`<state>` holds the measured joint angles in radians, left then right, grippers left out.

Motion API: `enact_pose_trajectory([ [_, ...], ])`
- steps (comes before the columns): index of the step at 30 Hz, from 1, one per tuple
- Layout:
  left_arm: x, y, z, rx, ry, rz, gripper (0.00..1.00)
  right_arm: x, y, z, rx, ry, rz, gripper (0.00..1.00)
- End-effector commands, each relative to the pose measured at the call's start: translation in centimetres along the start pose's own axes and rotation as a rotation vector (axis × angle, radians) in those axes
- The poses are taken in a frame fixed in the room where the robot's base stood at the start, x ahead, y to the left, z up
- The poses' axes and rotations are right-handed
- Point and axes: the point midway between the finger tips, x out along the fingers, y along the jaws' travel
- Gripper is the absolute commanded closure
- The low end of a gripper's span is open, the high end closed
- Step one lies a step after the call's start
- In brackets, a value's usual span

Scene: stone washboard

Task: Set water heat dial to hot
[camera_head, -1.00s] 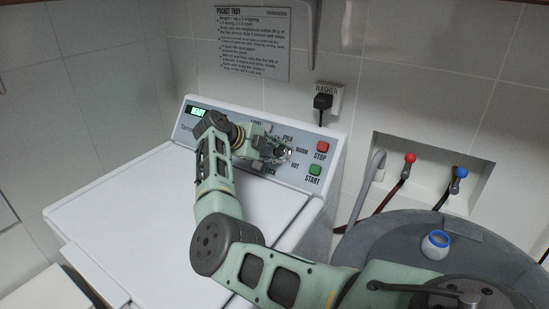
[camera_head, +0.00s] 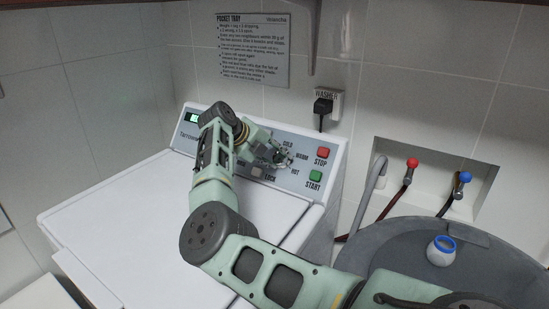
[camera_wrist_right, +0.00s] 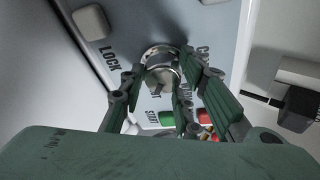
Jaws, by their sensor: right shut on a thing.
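The water heat dial (camera_wrist_right: 160,62) is a round metallic knob on the washer's sloped control panel. Its printed labels are COLD, WARM and HOT. My right gripper (camera_head: 270,151) is at the dial, and in the wrist view its fingers (camera_wrist_right: 160,95) straddle the knob and are shut on it. In the head view the gripper mostly hides the knob. The HOT label (camera_head: 295,174) shows to the lower right of the gripper. I cannot tell clearly which label the dial's mark points at. My left gripper is not in view.
The red STOP button (camera_head: 322,153) and green START button (camera_head: 315,176) sit close right of the dial. A LOCK button (camera_head: 257,172) is below. A grey tub (camera_head: 400,262) with a blue-rimmed white container (camera_head: 441,250) stands right of the washer. Red and blue taps are behind.

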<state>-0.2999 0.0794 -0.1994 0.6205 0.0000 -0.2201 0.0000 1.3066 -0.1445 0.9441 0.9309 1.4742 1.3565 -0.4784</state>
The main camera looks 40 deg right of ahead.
Motion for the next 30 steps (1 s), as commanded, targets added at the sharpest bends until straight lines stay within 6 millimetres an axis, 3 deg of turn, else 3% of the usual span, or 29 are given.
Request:
enact_pose_trajectory([
  [1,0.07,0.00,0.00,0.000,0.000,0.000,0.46,0.38,1.04,-0.36,-0.005,0.014,0.020,0.96],
  [8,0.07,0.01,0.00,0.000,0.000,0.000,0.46,0.38,1.07,-0.35,-0.005,0.013,0.020,0.96],
  [9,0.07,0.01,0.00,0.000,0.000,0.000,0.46,0.37,1.08,-0.35,-0.005,0.013,0.020,0.69],
  [14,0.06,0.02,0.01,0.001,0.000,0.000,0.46,0.37,0.95,-0.36,-0.004,0.014,0.018,0.55],
  [30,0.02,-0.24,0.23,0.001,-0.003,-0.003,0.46,-0.17,0.35,-0.19,0.000,0.008,0.009,0.55],
])
